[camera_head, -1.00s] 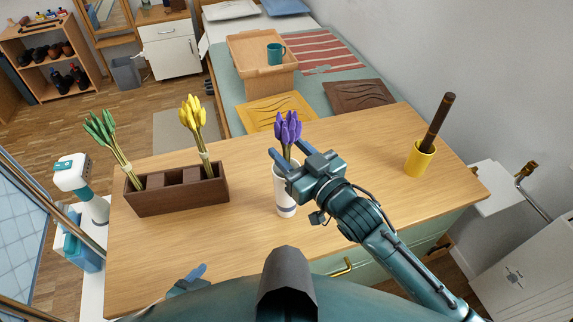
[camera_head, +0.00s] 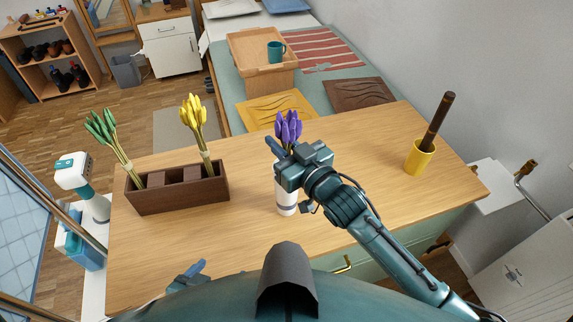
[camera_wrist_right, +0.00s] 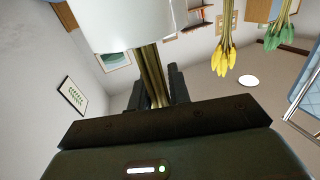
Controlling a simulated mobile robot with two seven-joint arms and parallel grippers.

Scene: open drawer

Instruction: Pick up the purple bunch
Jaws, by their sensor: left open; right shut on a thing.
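The purple bunch (camera_head: 289,127) stands in a white vase (camera_head: 286,203) near the middle of the wooden table. My right gripper (camera_head: 280,150) is at the vase's mouth and is shut on the bunch's stems. In the right wrist view the stems (camera_wrist_right: 152,78) run between the dark fingers, with the white vase (camera_wrist_right: 130,22) next to them. The flower heads are out of that view, and the gripper hides part of the vase in the head view. My left gripper (camera_head: 188,276) is open and empty near the table's front left edge.
A dark brown box (camera_head: 180,190) with compartments holds a green bunch (camera_head: 112,135) and a yellow bunch (camera_head: 194,122) at the left. A yellow cup (camera_head: 420,158) with a dark brown rod stands at the right. The table's front middle is clear.

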